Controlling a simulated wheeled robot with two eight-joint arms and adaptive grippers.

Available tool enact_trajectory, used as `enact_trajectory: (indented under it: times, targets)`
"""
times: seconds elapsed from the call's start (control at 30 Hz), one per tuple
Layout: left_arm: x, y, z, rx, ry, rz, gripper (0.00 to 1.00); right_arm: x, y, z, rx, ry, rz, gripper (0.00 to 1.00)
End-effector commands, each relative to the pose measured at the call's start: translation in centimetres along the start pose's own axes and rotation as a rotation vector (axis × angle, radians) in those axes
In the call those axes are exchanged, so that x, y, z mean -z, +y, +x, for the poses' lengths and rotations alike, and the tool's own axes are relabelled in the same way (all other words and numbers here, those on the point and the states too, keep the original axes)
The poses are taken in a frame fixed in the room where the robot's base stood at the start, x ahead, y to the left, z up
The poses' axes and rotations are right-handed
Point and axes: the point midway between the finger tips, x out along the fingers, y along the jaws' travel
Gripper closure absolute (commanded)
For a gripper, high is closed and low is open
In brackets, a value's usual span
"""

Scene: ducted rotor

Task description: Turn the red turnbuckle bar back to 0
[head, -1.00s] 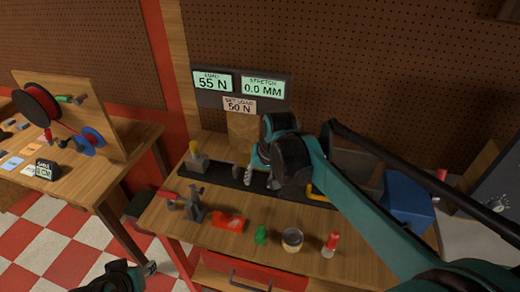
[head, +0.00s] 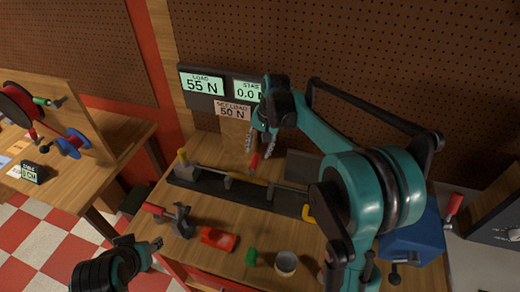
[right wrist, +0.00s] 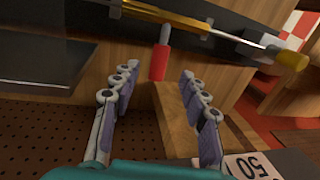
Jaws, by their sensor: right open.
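The red turnbuckle bar (head: 254,162) sticks out from the brass turnbuckle (head: 249,179) on the dark rail (head: 205,184), toward the back board. In the right wrist view the red bar (right wrist: 159,62) hangs on a grey rod below the brass turnbuckle (right wrist: 170,18). My right gripper (head: 260,151) is open, close to the red bar. In the right wrist view its fingertips (right wrist: 160,74) lie on either side of the red grip in the picture, without visible contact. My left gripper (head: 152,244) is at the lower left, away from the bench parts; its jaw state is unclear.
The display reads load 55 N (head: 202,84) and set load 50 N (head: 232,110); my right arm partly covers the stretch reading. A grey clamp (head: 180,220), red block (head: 217,238), green piece (head: 251,257) and cup (head: 285,263) stand along the bench front.

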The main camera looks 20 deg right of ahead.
Motion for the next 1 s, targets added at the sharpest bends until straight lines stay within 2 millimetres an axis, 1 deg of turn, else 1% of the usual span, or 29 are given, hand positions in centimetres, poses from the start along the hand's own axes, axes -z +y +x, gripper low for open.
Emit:
enact_trajectory:
  times: [0.17,0.27,0.5,0.6,0.77,1.0]
  targets:
    - [-0.1,0.0,0.1,0.000,0.000,0.000,0.60,0.1,0.0,0.5,0.000,-0.003,0.002,0.56]
    - [-0.3,0.0,0.4,0.000,0.000,0.000,0.60,0.1,0.0,1.7,0.000,-0.003,0.002,0.56]
    - [-1.1,0.0,1.4,0.000,0.000,0.000,0.60,0.1,0.0,5.8,0.000,-0.002,0.003,0.56]
    - [-1.2,0.0,1.7,0.000,0.000,0.000,0.60,0.1,0.0,7.0,0.000,-0.002,0.003,0.56]
    - [-1.3,0.0,1.8,0.000,0.000,0.000,0.60,0.1,0.0,7.9,0.000,-0.002,0.002,0.56]
    - [-1.3,0.0,1.8,0.000,0.000,0.000,0.60,0.1,0.0,7.9,0.000,-0.002,0.002,0.56]
